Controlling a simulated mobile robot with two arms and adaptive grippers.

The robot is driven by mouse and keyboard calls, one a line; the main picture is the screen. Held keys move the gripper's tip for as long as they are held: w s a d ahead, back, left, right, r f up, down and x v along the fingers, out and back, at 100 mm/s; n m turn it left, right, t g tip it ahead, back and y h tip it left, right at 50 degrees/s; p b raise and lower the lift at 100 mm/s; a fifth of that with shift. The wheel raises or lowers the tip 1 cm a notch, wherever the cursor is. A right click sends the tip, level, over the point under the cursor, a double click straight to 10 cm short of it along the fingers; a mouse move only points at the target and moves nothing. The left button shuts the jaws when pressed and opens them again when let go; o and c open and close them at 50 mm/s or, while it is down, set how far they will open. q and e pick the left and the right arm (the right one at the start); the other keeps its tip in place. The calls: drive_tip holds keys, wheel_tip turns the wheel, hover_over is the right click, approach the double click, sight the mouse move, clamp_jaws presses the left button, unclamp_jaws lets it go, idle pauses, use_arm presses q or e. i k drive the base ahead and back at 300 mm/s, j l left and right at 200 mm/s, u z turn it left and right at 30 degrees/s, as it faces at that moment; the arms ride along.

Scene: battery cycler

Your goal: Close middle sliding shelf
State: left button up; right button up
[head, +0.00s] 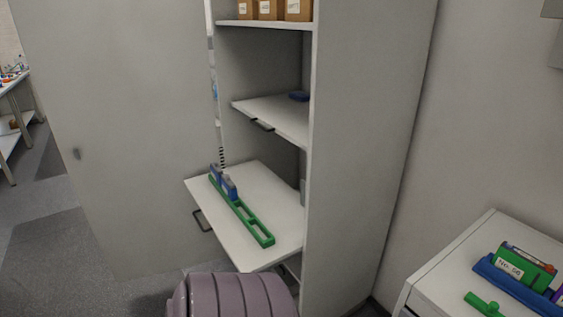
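A tall grey cabinet (375,130) stands open. A white sliding shelf (270,195) is pulled far out of it, with a dark handle (202,220) on its front edge. A long green rack (243,216) lies on this shelf, with blue pieces (223,181) at its far end. Above it, another white sliding shelf (275,115) with a dark handle (262,125) sits mostly inside the cabinet. Part of a lower level shows under the pulled-out shelf, mostly hidden. Neither of my grippers is in view.
The cabinet door (130,120) stands wide open at the left. Brown boxes (270,9) sit on the top shelf (265,24). A white cabinet (450,255) with green and blue holders (520,270) stands at the lower right. Grey floor is free at the lower left.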

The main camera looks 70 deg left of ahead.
sight(260, 230)
drive_tip(key=u, duration=2.95)
